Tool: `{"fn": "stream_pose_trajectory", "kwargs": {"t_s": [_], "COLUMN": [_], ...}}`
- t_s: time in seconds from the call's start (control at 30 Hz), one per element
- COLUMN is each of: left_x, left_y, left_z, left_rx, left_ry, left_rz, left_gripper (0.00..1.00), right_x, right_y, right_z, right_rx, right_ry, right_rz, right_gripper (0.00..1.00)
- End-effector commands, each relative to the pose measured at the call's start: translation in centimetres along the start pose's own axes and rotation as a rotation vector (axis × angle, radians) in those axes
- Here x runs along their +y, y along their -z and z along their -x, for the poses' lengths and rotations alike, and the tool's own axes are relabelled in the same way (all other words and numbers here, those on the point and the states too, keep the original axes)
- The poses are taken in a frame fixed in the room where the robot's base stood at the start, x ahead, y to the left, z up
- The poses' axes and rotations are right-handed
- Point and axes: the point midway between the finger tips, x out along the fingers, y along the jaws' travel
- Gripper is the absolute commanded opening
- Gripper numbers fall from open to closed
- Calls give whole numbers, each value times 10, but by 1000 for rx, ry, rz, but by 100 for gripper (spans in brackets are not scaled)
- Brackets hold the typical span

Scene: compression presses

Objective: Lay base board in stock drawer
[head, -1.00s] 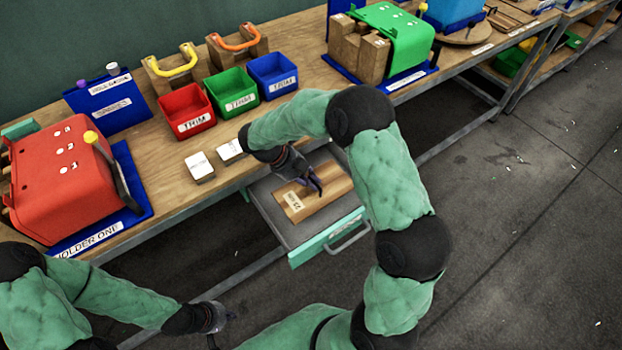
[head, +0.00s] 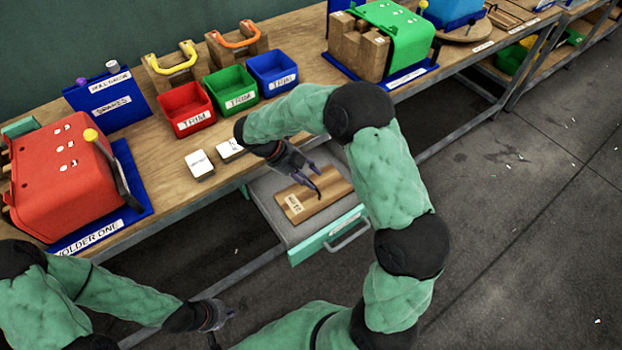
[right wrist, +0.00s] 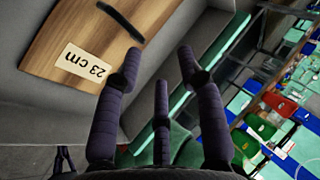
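The base board (head: 325,190) is a striped wooden slab with a "23 cm" label. It lies flat inside the open stock drawer (head: 300,237), which is grey inside with a green front and a metal handle. In the right wrist view the board (right wrist: 70,45) fills the upper left, with a dark curved strip on it. My right gripper (head: 313,180) is over the drawer, above the board; its fingers (right wrist: 157,70) are spread apart with nothing between them. The gap between fingers and board is hard to judge. My left gripper (head: 222,328) is low at the bottom left, away from the drawer; its fingers are small and partly cut off.
On the bench above the drawer are two white label blocks (head: 199,165), red (head: 187,110), green (head: 232,90) and blue bins (head: 273,73). A red press (head: 65,180) stands left and a green press (head: 405,40) at the back.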

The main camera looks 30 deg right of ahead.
Motion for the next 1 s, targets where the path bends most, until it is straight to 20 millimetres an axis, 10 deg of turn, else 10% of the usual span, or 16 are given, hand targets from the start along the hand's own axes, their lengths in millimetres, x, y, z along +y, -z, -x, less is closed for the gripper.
{"fn": "stream_pose_trajectory", "kwargs": {"t_s": [0.43, 1.0], "left_x": [15, 17], "left_y": [-1, -1], "left_z": [42, 47], "left_rx": [3, 2], "left_ry": [0, 0], "left_rz": [-1, -1], "left_gripper": [0, 0], "right_x": [-3, -2], "right_y": [1, 0], "right_z": [92, 108], "right_rx": [-3, -1], "right_ry": [0, 0], "right_rz": [-1, -2], "right_gripper": [39, 39]}}
